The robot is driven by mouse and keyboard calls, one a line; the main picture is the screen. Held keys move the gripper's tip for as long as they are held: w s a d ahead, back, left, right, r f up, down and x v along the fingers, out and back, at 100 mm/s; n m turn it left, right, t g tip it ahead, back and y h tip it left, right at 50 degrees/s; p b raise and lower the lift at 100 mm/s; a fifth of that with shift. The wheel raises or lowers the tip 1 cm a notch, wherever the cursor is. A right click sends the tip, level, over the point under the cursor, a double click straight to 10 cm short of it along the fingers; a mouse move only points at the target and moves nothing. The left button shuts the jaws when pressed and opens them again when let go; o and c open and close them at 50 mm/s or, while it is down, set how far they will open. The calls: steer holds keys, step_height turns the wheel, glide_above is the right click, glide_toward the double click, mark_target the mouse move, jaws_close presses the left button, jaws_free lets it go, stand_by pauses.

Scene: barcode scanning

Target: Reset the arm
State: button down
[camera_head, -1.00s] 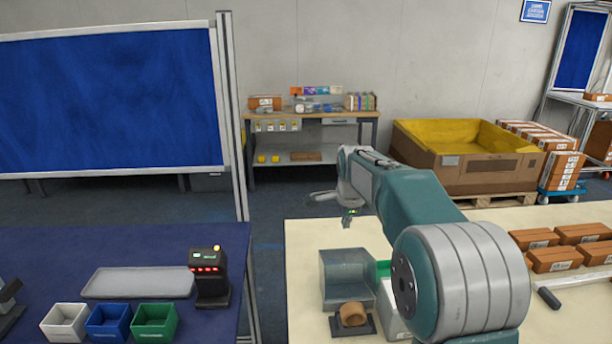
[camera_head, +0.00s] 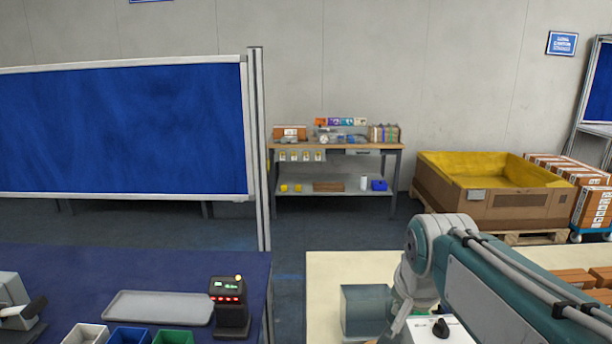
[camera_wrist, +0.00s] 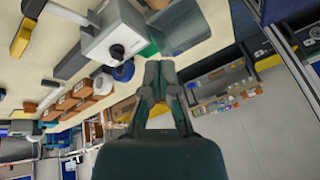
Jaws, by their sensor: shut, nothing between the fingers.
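My arm (camera_head: 480,265) is folded low at the right of the head view, over the cream table (camera_head: 325,275). My gripper (camera_wrist: 160,72) shows in the wrist view, its two dark green fingers brought together at the tips with nothing between them. In the head view the fingers cannot be made out. In the wrist view the gripper points past the table edge, with floor beside it. A white box with a black knob (camera_wrist: 115,45) stands on the table at the upper left; it also shows partly behind my arm in the head view (camera_head: 450,328).
A grey box (camera_head: 366,310) stands on the cream table left of my arm. Brown cartons (camera_head: 574,278) lie at its right. The blue table (camera_head: 130,262) holds a scanner (camera_head: 230,305), a grey tray (camera_head: 160,307) and several bins. A blue panel (camera_head: 120,130) stands behind it.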

steer(key=s+f+n, duration=0.2)
steer(key=s+n, duration=0.1)
steer(key=s, duration=0.4)
steer(key=s+f+n, duration=0.3)
steer(key=s, duration=0.4)
steer(key=shift+s+f+n+t, duration=0.3)
steer(key=shift+s, duration=0.05)
